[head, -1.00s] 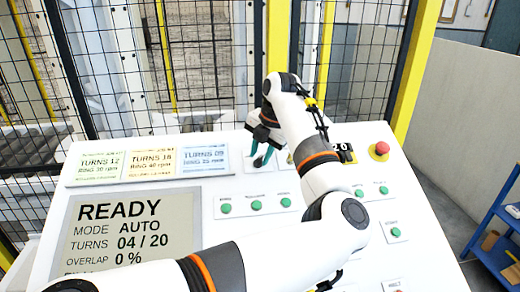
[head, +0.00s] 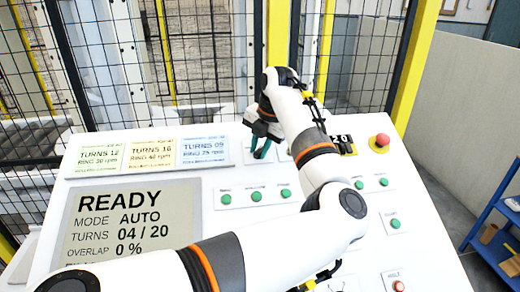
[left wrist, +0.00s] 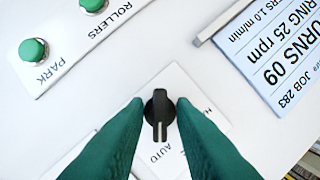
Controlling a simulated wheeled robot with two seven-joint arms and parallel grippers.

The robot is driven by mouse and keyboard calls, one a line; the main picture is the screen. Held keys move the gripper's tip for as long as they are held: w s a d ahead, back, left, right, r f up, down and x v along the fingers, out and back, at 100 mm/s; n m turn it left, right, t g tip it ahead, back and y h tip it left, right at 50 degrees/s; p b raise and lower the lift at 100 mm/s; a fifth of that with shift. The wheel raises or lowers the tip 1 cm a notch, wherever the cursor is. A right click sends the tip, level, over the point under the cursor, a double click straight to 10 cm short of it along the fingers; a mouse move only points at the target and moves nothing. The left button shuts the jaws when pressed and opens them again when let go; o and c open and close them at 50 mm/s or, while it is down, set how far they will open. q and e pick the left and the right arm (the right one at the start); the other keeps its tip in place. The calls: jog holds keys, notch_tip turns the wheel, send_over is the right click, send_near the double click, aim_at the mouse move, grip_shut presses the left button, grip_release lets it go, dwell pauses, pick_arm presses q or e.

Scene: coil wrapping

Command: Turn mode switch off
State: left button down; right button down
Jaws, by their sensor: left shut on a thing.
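The mode switch (left wrist: 160,112) is a black knob on a white plate in the left wrist view. Its pale mark points down the picture, toward the printed word AUTO. A second label beside it is partly hidden by a finger. My left gripper (head: 262,152) is at the top of the panel in the head view, with its green fingers pointing down. In the left wrist view its two fingers (left wrist: 160,108) are shut on the knob, one on each side. The display (head: 130,225) reads READY, MODE AUTO. My right gripper is not in view.
Three job cards (head: 150,155) lie left of the switch. Green buttons (head: 256,196) sit below it. A red emergency button (head: 381,140) is to the right. A mesh fence (head: 210,60) stands behind the panel, and a blue shelf (head: 495,235) at the right.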

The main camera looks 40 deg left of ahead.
pick_arm(q)
jog(key=n+b, duration=0.1)
jog(key=b, duration=0.1)
jog(key=n+h+b, duration=0.1)
jog(key=n+b, duration=0.1)
jog(key=shift+a+f+n+t, duration=0.1)
jog(key=shift+f+n+t, duration=0.05)
jog(key=shift+n+t, duration=0.15)
jog(key=shift+n+h+b, duration=0.3)
jog(key=shift+n+b, duration=0.65)
jog(key=shift+n, duration=0.05)
jog(key=shift+s+r+n+t+b, duration=0.1)
jog(key=shift+r+n+t+b, duration=0.1)
jog(key=shift+n+t+b, duration=0.35)
jog(key=shift+n+h, duration=0.3)
jog(key=shift+n, duration=0.15)
jog(key=c, duration=1.5)
grip_release()
jog(key=shift+r, duration=0.1)
